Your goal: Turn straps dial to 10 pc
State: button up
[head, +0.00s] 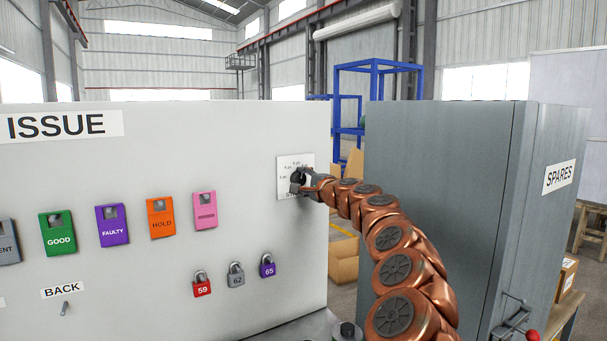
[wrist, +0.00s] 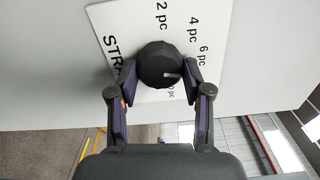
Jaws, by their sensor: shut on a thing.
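The straps dial is a black round knob (wrist: 160,66) on a white plate (wrist: 108,22) marked "2 pc", "4 pc", "6 pc" and a partly hidden label ending in "0 pc". In the wrist view the plate appears turned on its side, and part of the word "STRAPS" shows. A small light mark on the knob lies towards its lower right. My gripper (wrist: 158,88) is shut on the knob, one finger on each side. In the head view my gripper (head: 300,182) covers much of the plate (head: 283,164), and the pointer's exact setting cannot be read there.
The plate is on a pale panel (head: 240,140) near its right edge. Coloured tag holders, including a pink one (head: 205,211), and several padlocks, including a purple one (head: 267,265), hang left of my arm. A grey spares cabinet (head: 435,200) stands close on the right.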

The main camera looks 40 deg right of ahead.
jog(key=m+p, duration=0.5)
jog(key=m, duration=0.1)
jog(key=shift+r, duration=0.1)
jog(key=m, duration=0.2)
jog(key=m+p, duration=0.1)
jog(key=shift+a+f+m, duration=0.1)
jog(key=shift+f+m, duration=0.15)
jog(key=shift+m, duration=1.65)
jog(key=o, duration=1.2)
jog(key=shift+c, duration=0.2)
jog(key=s, duration=1.2)
jog(key=shift+a, duration=0.3)
